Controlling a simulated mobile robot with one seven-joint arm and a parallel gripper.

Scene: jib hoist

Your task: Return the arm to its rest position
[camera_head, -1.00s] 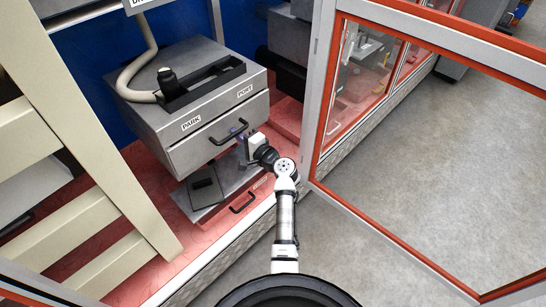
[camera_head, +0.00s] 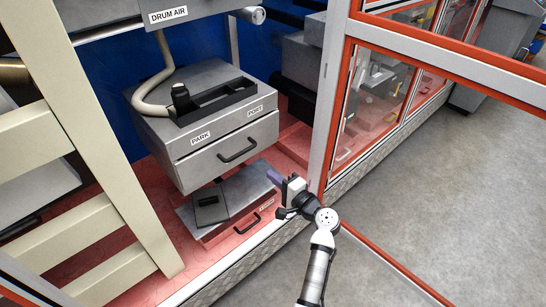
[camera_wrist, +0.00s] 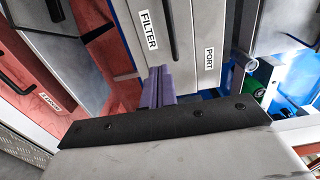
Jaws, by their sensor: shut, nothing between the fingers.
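My gripper (camera_head: 275,177) is shut and empty, with purple fingers. In the head view it is in front of the lower box, to the right of the grey drawer unit. In the wrist view its fingers (camera_wrist: 158,86) are pressed together above the dark bar of the gripper body. The grey unit (camera_head: 205,125), labelled PARK and PORT, has a black handle (camera_head: 238,151) on its front. The gripper is apart from this handle.
A lower box (camera_head: 232,200) with a handle sits on the red floor. An open orange-edged door frame (camera_head: 335,90) stands close to the right of my arm. Beige slats (camera_head: 80,150) stand at left. Grey floor (camera_head: 450,180) at right is clear.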

